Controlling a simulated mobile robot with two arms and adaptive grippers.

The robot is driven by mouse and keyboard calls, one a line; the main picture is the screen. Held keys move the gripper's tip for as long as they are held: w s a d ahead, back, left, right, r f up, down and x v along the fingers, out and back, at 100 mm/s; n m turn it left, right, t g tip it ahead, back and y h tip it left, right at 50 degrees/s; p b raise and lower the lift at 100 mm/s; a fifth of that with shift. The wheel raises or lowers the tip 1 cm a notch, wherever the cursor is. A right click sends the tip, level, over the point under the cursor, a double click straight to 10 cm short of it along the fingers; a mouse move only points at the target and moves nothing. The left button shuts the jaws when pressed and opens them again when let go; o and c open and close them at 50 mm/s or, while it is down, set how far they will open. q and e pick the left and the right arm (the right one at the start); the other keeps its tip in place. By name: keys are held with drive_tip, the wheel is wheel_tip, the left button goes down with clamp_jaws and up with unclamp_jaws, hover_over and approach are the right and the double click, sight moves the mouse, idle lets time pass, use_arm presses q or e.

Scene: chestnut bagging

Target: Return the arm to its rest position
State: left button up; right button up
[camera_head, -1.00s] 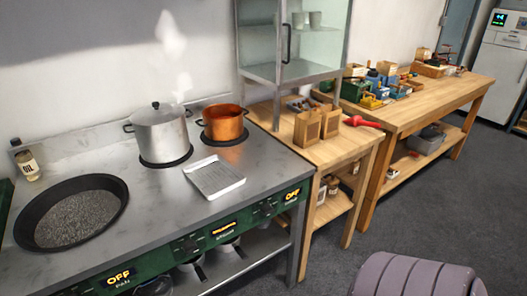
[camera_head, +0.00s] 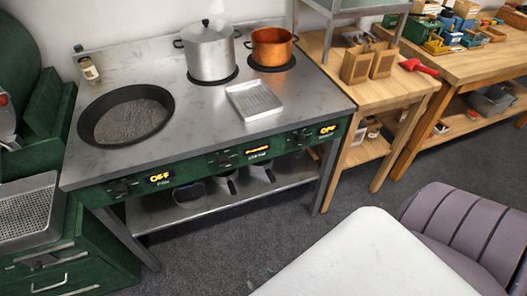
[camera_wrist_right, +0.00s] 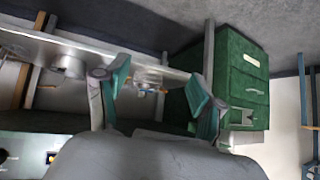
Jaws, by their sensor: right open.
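My right gripper (camera_wrist_right: 157,92) shows in the right wrist view, with its two green-padded fingers spread apart. Nothing is between the fingers; the gap shows only the background behind them. In that view the picture is tilted over, and a green cabinet (camera_wrist_right: 235,75) stands beyond the right finger. A large smooth white shape fills the bottom of the head view; I cannot tell whether it is part of my arm. No gripper fingers can be made out in the head view. My left gripper is in neither current view.
The steel stove counter (camera_head: 205,105) holds a dark round pan (camera_head: 125,115), a lidded pot (camera_head: 209,53), a copper pot (camera_head: 271,46) and a metal tray (camera_head: 254,100). A wooden table (camera_head: 395,88) with paper bags (camera_head: 356,65) and a red scoop (camera_head: 417,66) stands right. Grey floor (camera_head: 225,235) is open in front.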

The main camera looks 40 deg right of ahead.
idle(0.4)
drive_tip(key=s+d+f+n+g, duration=0.1)
drive_tip(key=s+d+f+g, duration=0.1)
drive_tip(key=s+f+g, duration=0.2)
drive_tip(key=s+d+f+n+g, duration=0.2)
drive_tip(key=s+f, duration=0.8)
drive_tip(key=s, duration=0.8)
drive_tip(key=shift+d+g+h, duration=0.3)
drive_tip(key=shift+d+g, duration=0.25)
drive_tip(key=shift+g, duration=0.65)
